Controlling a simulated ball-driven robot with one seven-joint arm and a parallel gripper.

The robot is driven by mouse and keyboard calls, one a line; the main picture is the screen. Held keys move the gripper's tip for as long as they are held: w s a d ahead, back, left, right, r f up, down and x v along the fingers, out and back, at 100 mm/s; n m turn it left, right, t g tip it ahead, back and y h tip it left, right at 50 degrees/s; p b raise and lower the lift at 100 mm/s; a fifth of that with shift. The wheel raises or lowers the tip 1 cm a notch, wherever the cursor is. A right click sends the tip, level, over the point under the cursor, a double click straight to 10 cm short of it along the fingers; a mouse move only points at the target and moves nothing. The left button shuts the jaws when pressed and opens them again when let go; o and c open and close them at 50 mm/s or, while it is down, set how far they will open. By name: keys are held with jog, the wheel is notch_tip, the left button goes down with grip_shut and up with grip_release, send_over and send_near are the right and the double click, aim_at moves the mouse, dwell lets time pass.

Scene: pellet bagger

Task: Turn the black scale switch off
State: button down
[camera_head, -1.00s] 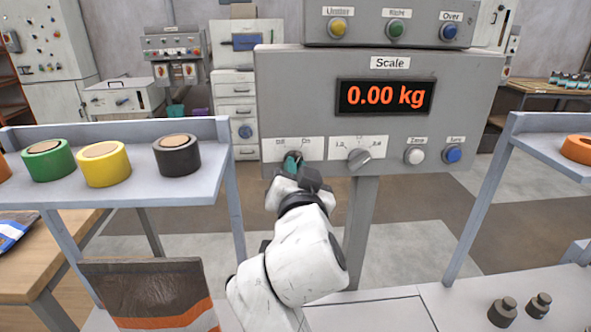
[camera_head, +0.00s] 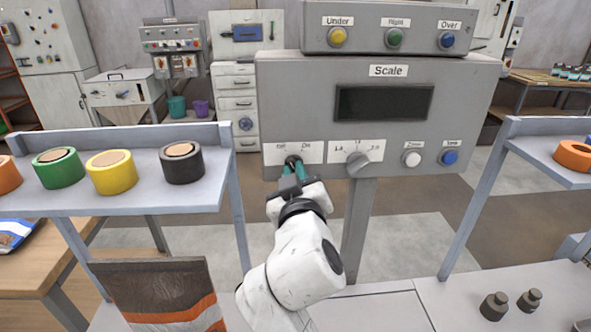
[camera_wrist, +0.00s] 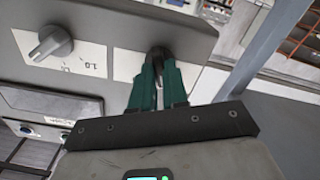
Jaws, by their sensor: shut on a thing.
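The scale panel (camera_head: 470,95) is a grey box with a "Scale" label. Its display (camera_head: 384,103) is dark and blank. The black scale switch (camera_head: 291,160) is on the white off/on plate (camera_head: 313,151) at the panel's lower left. My gripper (camera_head: 294,170) has its green fingers shut on the switch knob. In the wrist view, my gripper (camera_wrist: 158,75) closes around the dark switch (camera_wrist: 159,54) from below. The fingers hide much of the knob, and I cannot read its pointer clearly.
A grey selector knob (camera_head: 358,161) is just right of the switch, then a white button (camera_head: 412,159) and a blue button (camera_head: 449,157). A shelf with tape rolls (camera_head: 111,172) stands left. Another shelf (camera_head: 548,126) stands right. Weights (camera_head: 494,306) rest below it.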

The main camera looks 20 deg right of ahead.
jog(key=shift+n, duration=0.5)
jog(key=c, duration=1.1)
grip_release()
jog(key=shift+c, duration=0.2)
jog(key=b+v, duration=0.1)
jog(key=v, duration=0.9)
jog(key=shift+s+a+b, duration=0.15)
jog(key=shift+s+b, duration=0.15)
jog(key=shift+s, duration=0.1)
jog(key=shift+f, duration=0.1)
